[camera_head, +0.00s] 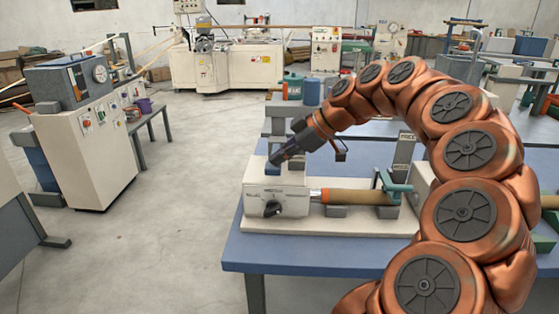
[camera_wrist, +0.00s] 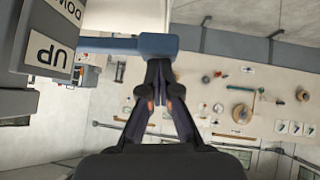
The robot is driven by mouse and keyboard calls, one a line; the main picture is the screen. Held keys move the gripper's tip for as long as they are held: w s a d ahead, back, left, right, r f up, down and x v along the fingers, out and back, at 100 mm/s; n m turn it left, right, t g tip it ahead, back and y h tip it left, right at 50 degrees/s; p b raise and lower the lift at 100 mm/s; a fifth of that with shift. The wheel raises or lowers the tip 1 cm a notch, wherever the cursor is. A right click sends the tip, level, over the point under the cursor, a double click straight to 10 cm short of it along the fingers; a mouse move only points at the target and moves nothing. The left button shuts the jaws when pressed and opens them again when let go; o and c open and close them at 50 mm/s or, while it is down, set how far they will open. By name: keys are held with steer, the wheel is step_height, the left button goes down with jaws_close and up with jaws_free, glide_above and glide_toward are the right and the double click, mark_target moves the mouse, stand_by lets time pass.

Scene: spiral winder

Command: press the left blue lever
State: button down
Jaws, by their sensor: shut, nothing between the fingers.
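My gripper (camera_head: 274,159) reaches in from the right in the head view, tilted down over the left end of the small bench machine (camera_head: 258,202). Its fingers are shut and empty. In the wrist view the closed fingertips (camera_wrist: 160,68) lie against or just in front of the wide end of a blue lever (camera_wrist: 150,43); I cannot tell whether they touch. The lever's thinner arm runs left in that view. In the head view a blue part (camera_head: 299,173), likely this lever, shows just behind and below the gripper, partly hidden by it.
A label plate reading UP and DOWN (camera_wrist: 52,45) is beside the lever. The machine stands on a blue table (camera_head: 300,255), with an orange and brown roller (camera_head: 355,197) and a green bracket (camera_head: 392,187) to its right. Open floor (camera_head: 170,245) lies left.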

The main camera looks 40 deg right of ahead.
steer(key=r, duration=0.3)
steer(key=shift+s+r, duration=0.15)
steer(key=shift+s, duration=0.15)
steer(key=v, duration=0.9)
steer(key=shift+d, duration=0.15)
steer(key=shift+r, duration=0.2)
stand_by(0.3)
steer(key=s+a+f+m+g+h, duration=0.1)
steer(key=s+a+f+g, duration=0.3)
steer(key=a, duration=0.8)
steer(key=a+f+m+g+h, duration=0.1)
steer(key=a+f+m+g, duration=0.1)
steer(key=a+f, duration=0.65)
steer(key=s+a+f+m+g+h, duration=0.2)
steer(key=s+a+f+m, duration=0.15)
steer(key=s+f, duration=0.55)
steer(key=s+a+f+m+g+h, duration=0.2)
steer(key=s+f+m, duration=0.3)
steer(key=s, duration=0.6)
step_height(320, 180, up, 14)
steer(key=t+p, duration=0.1)
steer(key=p, duration=1.3)
steer(key=shift+w+n, duration=0.45)
steer(key=shift+w, duration=0.05)
